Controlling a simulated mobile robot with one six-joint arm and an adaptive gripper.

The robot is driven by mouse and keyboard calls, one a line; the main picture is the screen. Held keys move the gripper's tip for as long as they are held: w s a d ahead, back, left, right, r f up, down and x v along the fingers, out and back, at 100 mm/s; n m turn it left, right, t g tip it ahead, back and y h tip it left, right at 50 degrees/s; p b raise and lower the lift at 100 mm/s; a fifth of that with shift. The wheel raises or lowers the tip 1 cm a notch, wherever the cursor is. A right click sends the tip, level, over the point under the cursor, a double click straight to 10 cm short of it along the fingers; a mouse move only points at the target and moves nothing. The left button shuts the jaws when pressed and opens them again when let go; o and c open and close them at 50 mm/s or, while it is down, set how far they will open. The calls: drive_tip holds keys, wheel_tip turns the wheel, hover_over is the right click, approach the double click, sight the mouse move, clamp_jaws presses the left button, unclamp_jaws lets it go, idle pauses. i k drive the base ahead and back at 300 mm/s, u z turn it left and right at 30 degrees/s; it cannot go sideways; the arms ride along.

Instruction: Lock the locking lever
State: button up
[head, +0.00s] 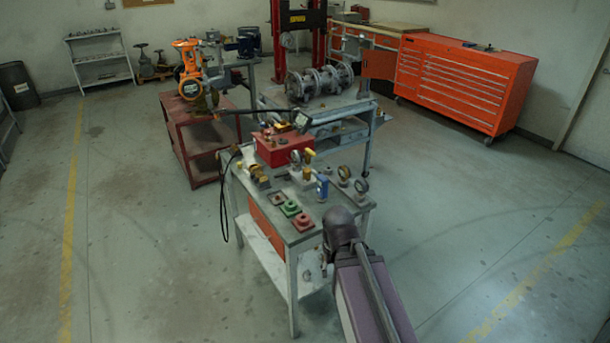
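I cannot make out for certain which part is the locking lever. An orange valve handwheel (187,57) stands upright on a red cart (200,143) at the back left, with the valve body below it. A long dark bar (255,111) runs from near the valve to a dark box-like end over the workbench. Small fittings with a yellow handle (308,155) and a blue handle (322,186) stand on the workbench (240,183). My arm rises from the bottom right to the bench's front right corner. My gripper does not show.
A red box (284,148), several gauges, and green (290,208) and red (303,221) blocks crowd the workbench. A grey bench with a flanged pipe piece (318,83) stands behind. An orange tool cabinet (462,80) is at right. Floor on both sides is clear.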

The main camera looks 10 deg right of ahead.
sight(286, 173)
drive_tip(key=z, duration=0.05)
drive_tip(key=i, duration=1.65)
drive_tip(key=u, duration=0.25)
drive_tip(key=k, duration=1.35)
drive_tip(key=u, duration=0.3)
drive_tip(key=i, duration=0.15)
drive_tip(key=z, duration=0.15)
